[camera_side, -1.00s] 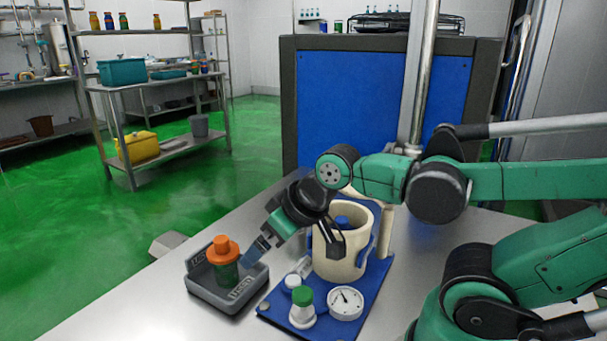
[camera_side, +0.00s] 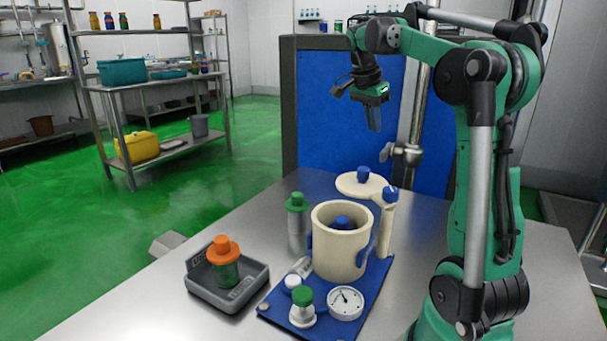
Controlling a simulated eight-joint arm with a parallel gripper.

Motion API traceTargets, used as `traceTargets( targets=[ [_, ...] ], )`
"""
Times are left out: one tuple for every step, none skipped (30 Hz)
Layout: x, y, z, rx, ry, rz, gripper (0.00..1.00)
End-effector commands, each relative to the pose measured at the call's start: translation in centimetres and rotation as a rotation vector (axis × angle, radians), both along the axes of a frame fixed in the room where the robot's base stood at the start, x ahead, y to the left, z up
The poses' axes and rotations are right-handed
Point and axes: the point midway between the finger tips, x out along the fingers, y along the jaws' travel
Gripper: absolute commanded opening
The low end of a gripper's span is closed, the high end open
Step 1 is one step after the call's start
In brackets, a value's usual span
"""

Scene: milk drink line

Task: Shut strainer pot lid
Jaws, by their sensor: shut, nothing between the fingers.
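The strainer pot (camera_side: 341,252) is a cream cylinder standing on a blue base plate, with its top open and a blue part (camera_side: 342,222) inside. Its lid (camera_side: 352,186) is a cream disc with a blue knob (camera_side: 363,173). The lid is swung out behind the pot, beside a cream post (camera_side: 386,222) with a blue cap, clear of the pot's mouth. My gripper (camera_side: 374,122) is shut and empty, pointing down. It is high above the lid in the picture, in front of the blue panel.
A grey tray (camera_side: 258,288) at front left holds an orange-capped green bottle (camera_side: 224,262). A green-capped bottle (camera_side: 297,226) stands left of the pot. A small green-topped part (camera_side: 302,308) and a round gauge (camera_side: 345,303) sit at the plate's front.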

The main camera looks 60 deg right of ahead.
Motion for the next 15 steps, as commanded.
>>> traceTargets(
  targets=[
    [-0.4,-0.6,0.0,0.000,0.004,-0.038,0.00],
    [-0.6,-0.8,0.0,-0.001,0.005,-0.054,0.00],
    [-0.7,-0.9,-0.1,0.000,0.006,-0.064,0.00],
    [-0.7,-1.0,-0.3,-0.001,0.006,-0.068,0.00],
    [-0.8,-1.1,-0.5,-0.002,0.006,-0.069,0.00],
    [-0.8,-1.2,-0.8,-0.001,0.006,-0.068,0.00],
    [-0.9,-1.3,-1.2,-0.001,0.006,-0.068,0.00],
    [-1.0,-1.4,-1.6,-0.001,0.005,-0.068,0.00],
    [-1.1,-1.6,-2.2,-0.001,0.005,-0.068,0.00],
    [-1.2,-1.7,-2.7,-0.001,0.005,-0.068,0.00],
    [-1.2,-1.9,-3.3,-0.001,0.005,-0.067,0.00],
    [-1.3,-2.1,-4.1,-0.001,0.004,-0.066,0.00],
    [-1.4,-2.3,-4.7,-0.001,0.004,-0.066,0.00],
    [-1.5,-2.5,-5.3,-0.001,0.004,-0.066,0.00],
    [-1.7,-2.8,-6.1,-0.002,0.004,-0.066,0.00]
  ],
)
